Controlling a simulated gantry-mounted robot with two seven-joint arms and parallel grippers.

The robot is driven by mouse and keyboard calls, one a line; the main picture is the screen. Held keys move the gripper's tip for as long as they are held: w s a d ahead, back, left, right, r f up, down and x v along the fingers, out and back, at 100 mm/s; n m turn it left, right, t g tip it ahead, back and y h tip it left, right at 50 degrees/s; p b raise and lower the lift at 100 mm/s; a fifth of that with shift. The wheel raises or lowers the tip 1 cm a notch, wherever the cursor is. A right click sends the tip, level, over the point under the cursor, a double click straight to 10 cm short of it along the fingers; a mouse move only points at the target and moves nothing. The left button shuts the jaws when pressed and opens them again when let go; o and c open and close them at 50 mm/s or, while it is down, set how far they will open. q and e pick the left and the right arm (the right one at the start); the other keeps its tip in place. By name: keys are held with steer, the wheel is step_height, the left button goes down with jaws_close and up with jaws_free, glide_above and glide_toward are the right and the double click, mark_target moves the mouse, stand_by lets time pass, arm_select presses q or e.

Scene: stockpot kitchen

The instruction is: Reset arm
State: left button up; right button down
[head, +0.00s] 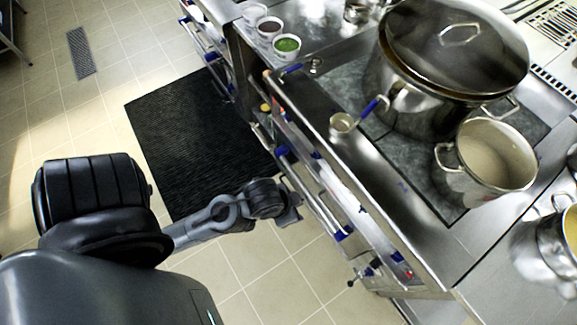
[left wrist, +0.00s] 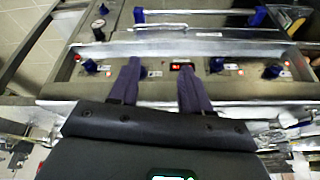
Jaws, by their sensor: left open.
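My left arm comes in from the lower left in the head view. Its left gripper (head: 290,207) is over the floor, in front of the stove's front side. In the left wrist view the two dark fingers of the left gripper (left wrist: 158,78) are spread apart with nothing between them. They point at the stove front panel (left wrist: 155,92), which has blue knobs and a small red-lit switch (left wrist: 181,66). I cannot tell how far the fingertips are from the panel. My right gripper is in neither view.
Small bowls, one with green contents (head: 287,45), stand farther back. A black mat (head: 190,135) lies on the open tiled floor.

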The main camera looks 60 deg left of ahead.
arm_select(q)
steer(key=shift+s+d+g, duration=0.2)
steer(key=shift+s+g, duration=0.1)
steer(key=shift+s, duration=0.4)
steer(key=shift+r, duration=0.15)
step_height(320, 180, up, 27)
steer(key=p, duration=2.7)
step_height(320, 180, down, 62)
steer(key=b, duration=6.1)
steer(key=shift+b, duration=0.4)
